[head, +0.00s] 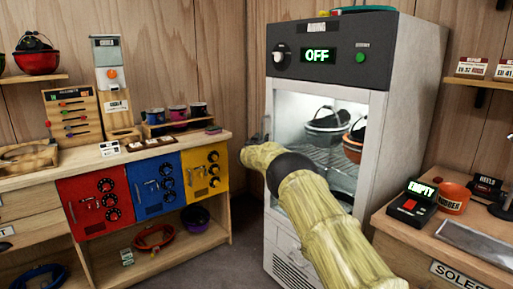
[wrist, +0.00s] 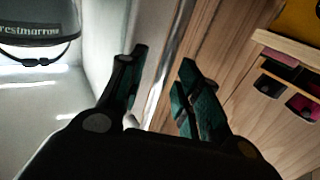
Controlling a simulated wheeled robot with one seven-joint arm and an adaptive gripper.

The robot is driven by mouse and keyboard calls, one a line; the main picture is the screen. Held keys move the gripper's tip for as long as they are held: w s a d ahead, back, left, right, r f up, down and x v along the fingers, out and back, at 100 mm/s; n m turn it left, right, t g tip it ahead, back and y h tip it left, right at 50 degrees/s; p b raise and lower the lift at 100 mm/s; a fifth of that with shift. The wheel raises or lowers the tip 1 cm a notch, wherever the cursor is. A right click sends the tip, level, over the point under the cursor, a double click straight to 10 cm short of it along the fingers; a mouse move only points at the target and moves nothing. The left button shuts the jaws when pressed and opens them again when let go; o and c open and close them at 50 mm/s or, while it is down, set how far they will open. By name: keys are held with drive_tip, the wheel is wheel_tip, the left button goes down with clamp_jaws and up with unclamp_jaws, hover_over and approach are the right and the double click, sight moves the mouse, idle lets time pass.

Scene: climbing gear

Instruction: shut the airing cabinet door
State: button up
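The airing cabinet (head: 415,110) is a tall white unit with a dark top panel reading OFF. Its lit interior shows in the head view, with helmets on a wire rack. I cannot clearly make out the door as a separate panel. My gripper (head: 258,147) is at the cabinet's front left edge, partly hidden by my arm. In the wrist view my gripper (wrist: 160,95) has its two green-padded fingers apart. A pale, shiny upright edge (wrist: 172,65) of the cabinet or its door shows beyond and between them; I cannot tell whether they touch it.
A workbench with red, blue and yellow (head: 205,168) fronts stands left of the cabinet. Some floor shows between bench and cabinet.

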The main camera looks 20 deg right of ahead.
drive_tip(key=v, duration=0.9)
drive_tip(key=shift+s, duration=0.2)
idle(0.5)
